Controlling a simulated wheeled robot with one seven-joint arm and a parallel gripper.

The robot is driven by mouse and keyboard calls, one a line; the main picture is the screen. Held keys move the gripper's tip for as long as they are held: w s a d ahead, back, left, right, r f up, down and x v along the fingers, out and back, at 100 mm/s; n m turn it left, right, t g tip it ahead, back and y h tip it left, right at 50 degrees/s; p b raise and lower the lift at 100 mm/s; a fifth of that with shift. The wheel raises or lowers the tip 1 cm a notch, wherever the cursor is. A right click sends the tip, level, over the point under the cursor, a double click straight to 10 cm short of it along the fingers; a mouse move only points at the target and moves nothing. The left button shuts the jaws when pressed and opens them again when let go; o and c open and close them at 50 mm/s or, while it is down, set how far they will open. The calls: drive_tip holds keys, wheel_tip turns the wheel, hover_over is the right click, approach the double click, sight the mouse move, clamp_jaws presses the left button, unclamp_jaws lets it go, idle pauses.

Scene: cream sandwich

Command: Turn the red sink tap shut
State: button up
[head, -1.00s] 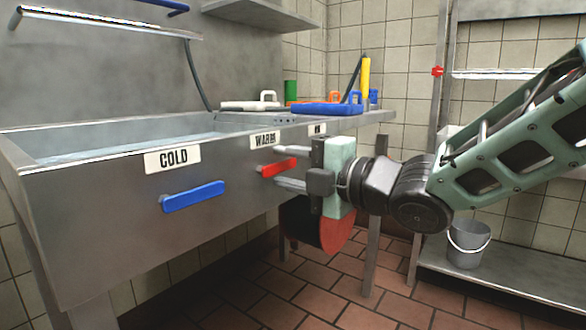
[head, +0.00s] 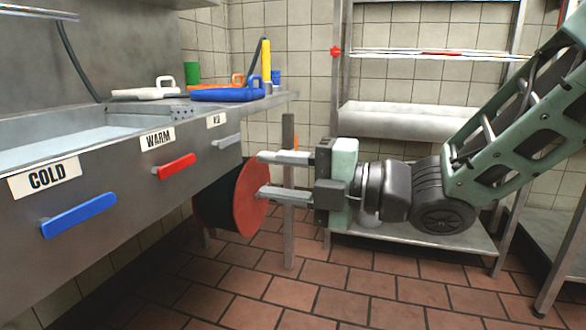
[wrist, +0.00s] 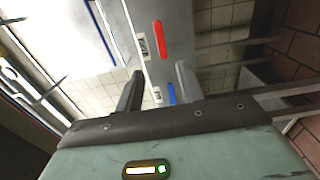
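The red tap (head: 176,166) is a bar handle on the sink's steel front, under the WARM label (head: 158,138). It slopes slightly up to the right in the head view. The red bar also shows near the top of the wrist view (wrist: 159,38). My gripper (head: 262,174) is open and empty, its two fingers apart one above the other. It is to the right of the red tap, clear of it, in front of a reel with a red face (head: 250,199). In the wrist view the fingers (wrist: 160,78) stand apart, below the red bar.
A blue tap (head: 79,215) sits under the COLD label (head: 46,177), and a grey tap (head: 226,141) is right of the red one. A blue case (head: 227,95) lies on the sink's far end. A steel shelf rack (head: 440,245) stands behind my arm. The tiled floor in front is open.

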drive_tip(key=shift+v, duration=1.1)
